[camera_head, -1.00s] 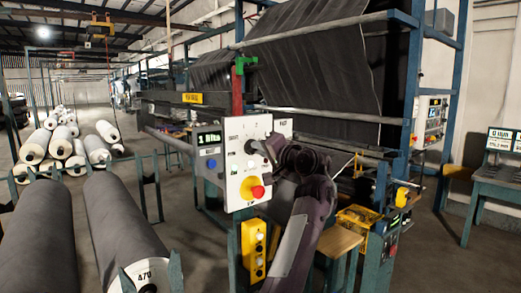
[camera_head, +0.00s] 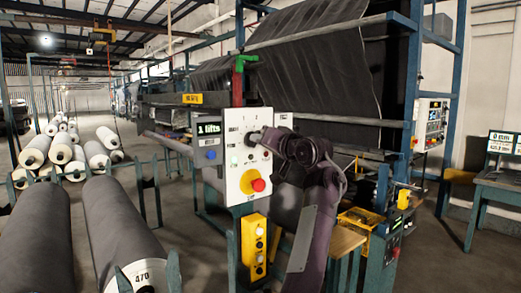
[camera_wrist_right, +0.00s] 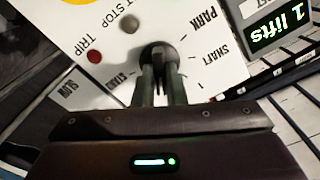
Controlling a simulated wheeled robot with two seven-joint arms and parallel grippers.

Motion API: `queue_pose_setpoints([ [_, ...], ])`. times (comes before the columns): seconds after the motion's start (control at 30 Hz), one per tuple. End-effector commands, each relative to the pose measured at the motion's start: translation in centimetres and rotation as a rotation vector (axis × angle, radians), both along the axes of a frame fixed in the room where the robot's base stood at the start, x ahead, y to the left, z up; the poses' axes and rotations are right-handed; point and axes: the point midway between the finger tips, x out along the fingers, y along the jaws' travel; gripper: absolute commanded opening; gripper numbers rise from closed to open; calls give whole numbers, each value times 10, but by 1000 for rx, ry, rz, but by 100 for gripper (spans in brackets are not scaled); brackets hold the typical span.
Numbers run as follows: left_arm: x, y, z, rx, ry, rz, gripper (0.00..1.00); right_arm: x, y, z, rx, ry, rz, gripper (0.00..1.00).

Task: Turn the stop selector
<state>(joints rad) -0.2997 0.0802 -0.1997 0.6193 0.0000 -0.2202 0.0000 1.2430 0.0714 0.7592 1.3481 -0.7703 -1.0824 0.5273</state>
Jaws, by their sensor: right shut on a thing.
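The stop selector is a black round knob (camera_wrist_right: 158,56) on a white control panel. It also shows on the panel in the head view (camera_head: 253,137). My right gripper (camera_wrist_right: 160,82) is shut on the knob, with a finger on each side of it. In the head view the right gripper (camera_head: 266,139) reaches the panel from the right. The knob's exact setting is hard to read behind the fingers. My left gripper is not in view.
A display (camera_wrist_right: 282,27) beside the panel reads "1 lifts". A red button on yellow (camera_head: 258,185) sits below the knob, and a yellow button box (camera_head: 254,248) lower down. Large grey rolls (camera_head: 115,220) lie at the left. A blue machine frame stands behind my right arm.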

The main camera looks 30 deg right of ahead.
Motion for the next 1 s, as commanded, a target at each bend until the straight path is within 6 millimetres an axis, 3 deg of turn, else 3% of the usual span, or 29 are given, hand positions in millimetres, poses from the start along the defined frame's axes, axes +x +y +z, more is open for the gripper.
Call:
queue_pose_setpoints([
  [0.37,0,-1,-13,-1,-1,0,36,0,0,-2,-361,-23,-2,0],
  [1.0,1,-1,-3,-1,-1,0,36,0,2,-1,-971,-68,1,0],
])
